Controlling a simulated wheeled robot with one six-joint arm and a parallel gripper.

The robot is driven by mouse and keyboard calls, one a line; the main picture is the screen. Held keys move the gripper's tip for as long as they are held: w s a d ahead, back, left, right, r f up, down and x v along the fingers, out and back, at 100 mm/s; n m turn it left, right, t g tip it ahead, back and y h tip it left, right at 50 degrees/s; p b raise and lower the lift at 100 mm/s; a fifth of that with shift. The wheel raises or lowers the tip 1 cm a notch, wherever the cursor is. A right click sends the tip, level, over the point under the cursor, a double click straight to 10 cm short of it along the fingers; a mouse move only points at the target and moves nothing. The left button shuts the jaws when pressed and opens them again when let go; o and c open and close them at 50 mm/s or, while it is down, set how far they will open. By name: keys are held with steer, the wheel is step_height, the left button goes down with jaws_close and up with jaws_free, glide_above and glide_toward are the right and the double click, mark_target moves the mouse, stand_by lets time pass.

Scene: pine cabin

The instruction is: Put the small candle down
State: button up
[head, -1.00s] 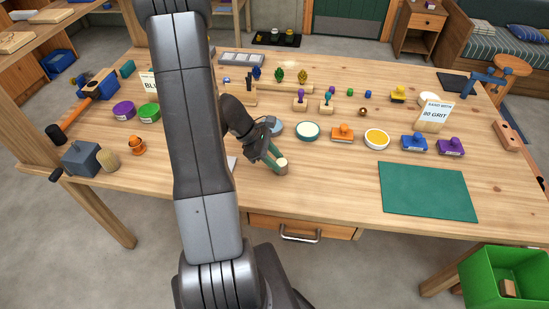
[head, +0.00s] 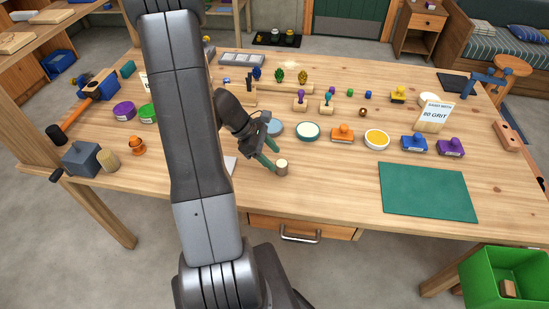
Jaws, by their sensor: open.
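The small candle (head: 281,168) is a short cylinder with a pale cream top and a brownish side. It stands upright on the bare wood of the workbench (head: 330,190), near its front edge. My gripper (head: 269,157), dark with green fingers, is just to the upper left of the candle. It is open and holds nothing. The fingertips look close to the candle, and I cannot tell whether one still touches it. My arm hides part of the bench to the left.
Behind the candle are a blue-grey disc (head: 275,128), a teal-rimmed round dish (head: 308,131) and an orange stamp (head: 342,134). A green mat (head: 427,191) lies to the right. Bare wood lies between the candle and the mat. A green bin (head: 480,282) stands at the lower right.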

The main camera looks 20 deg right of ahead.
steer(key=v, duration=1)
